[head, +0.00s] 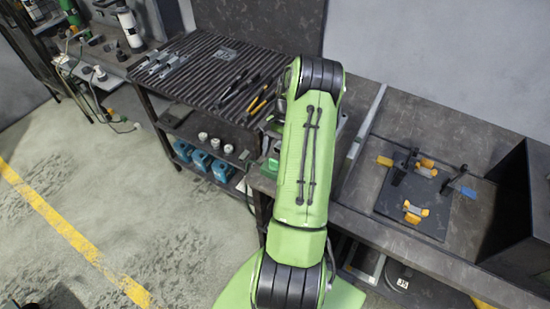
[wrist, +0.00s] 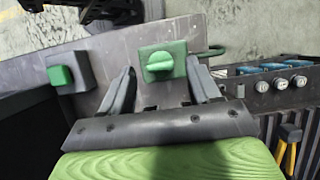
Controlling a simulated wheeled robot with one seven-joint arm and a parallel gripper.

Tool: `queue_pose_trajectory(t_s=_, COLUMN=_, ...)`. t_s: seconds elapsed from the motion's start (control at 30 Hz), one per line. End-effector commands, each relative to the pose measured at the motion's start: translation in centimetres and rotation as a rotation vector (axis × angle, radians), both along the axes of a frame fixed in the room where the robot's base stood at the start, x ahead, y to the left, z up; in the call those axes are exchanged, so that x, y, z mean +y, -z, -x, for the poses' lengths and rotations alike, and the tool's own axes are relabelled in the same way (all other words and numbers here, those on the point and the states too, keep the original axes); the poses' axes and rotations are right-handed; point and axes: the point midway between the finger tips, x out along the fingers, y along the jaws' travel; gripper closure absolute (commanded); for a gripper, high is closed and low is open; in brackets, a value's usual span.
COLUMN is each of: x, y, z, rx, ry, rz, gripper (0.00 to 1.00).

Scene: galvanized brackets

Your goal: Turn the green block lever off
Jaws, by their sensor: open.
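In the wrist view, the green block (wrist: 180,50) sits on a grey surface and carries a lighter green lever (wrist: 159,67) on the face toward the camera. My gripper (wrist: 162,84) is open, with one dark finger to the left of the lever and one to the right. Nothing is between the fingers except the view of the lever, and I cannot tell how far the fingertips are from it. In the head view my green arm hides the gripper and the lever; a small green part (head: 268,167) shows at the arm's left edge.
A grey box with a green button (wrist: 62,76) stands left of the block in the wrist view. In the head view, a ribbed bench mat (head: 215,65) holds tools at the left, and a dark plate with orange clamps (head: 428,205) lies at the right. Blue bins (head: 201,160) sit on a lower shelf.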

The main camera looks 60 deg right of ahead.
Motion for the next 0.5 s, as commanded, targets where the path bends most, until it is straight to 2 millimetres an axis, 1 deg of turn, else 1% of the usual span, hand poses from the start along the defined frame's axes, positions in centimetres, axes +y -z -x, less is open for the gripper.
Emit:
queue_pose_trajectory(t_s=0.03, x=0.3, y=0.8, z=0.1, rx=0.001, ry=0.000, rz=-0.002, gripper=0.38)
queue_pose_trajectory(t_s=0.13, x=0.7, y=1.6, z=0.1, rx=0.001, ry=0.000, rz=-0.001, gripper=0.38)
queue_pose_trajectory(t_s=0.4, x=0.7, y=1.8, z=0.1, rx=0.000, ry=0.000, rz=0.001, gripper=0.38)
queue_pose_trajectory(t_s=0.43, x=0.7, y=1.8, z=0.1, rx=0.000, ry=0.000, rz=0.001, gripper=0.41)
queue_pose_trajectory(t_s=0.5, x=0.7, y=1.8, z=0.1, rx=0.000, ry=0.000, rz=0.001, gripper=0.52)
